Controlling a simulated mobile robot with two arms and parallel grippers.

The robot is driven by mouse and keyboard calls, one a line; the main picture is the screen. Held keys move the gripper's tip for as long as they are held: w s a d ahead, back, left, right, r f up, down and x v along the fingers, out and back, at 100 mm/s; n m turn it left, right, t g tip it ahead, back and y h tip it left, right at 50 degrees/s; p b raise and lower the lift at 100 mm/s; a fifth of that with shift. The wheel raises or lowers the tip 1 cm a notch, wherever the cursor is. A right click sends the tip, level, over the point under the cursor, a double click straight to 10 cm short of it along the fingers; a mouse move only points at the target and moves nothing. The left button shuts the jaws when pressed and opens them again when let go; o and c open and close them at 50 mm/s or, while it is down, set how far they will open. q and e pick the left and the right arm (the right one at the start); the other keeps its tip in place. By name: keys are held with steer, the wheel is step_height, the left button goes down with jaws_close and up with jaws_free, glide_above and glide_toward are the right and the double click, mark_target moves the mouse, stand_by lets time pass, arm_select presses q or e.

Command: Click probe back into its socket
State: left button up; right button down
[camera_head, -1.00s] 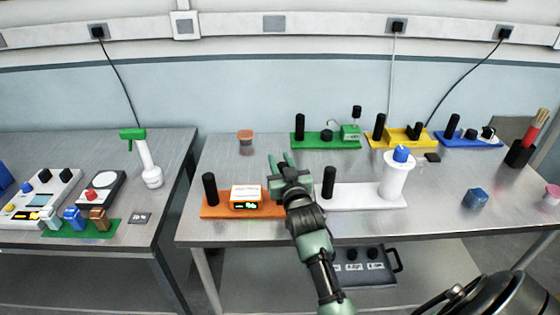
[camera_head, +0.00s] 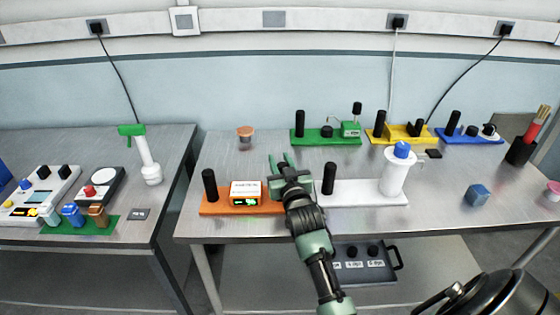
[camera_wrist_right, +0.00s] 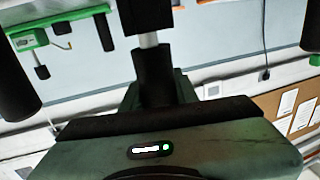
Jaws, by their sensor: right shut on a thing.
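My right gripper (camera_head: 281,167) is over the right end of the orange module (camera_head: 215,207), near the gap to the white module (camera_head: 345,193). In the right wrist view, its fingers (camera_wrist_right: 155,88) are shut around a black, round grip (camera_wrist_right: 152,72), which I take for the probe. A short silver shaft (camera_wrist_right: 148,40) joins this grip to a wider black cylinder (camera_wrist_right: 145,14). The orange module carries a black post (camera_head: 209,185) and a white-topped box with a lit green display (camera_head: 246,196). The gripper hides the module's right end, and I cannot see the socket.
A black post (camera_head: 329,178) and a white container with a blue top (camera_head: 396,172) stand on the white module. Green (camera_head: 312,142), yellow (camera_head: 385,141) and blue (camera_head: 450,141) modules line the back. The table in front of the orange module is clear.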

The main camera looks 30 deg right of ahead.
steer(key=shift+f, duration=0.45)
steer(key=shift+c, duration=2.2)
jaws_free()
steer(key=shift+r, duration=0.1)
step_height(320, 180, up, 9)
steer(key=p, duration=0.8)
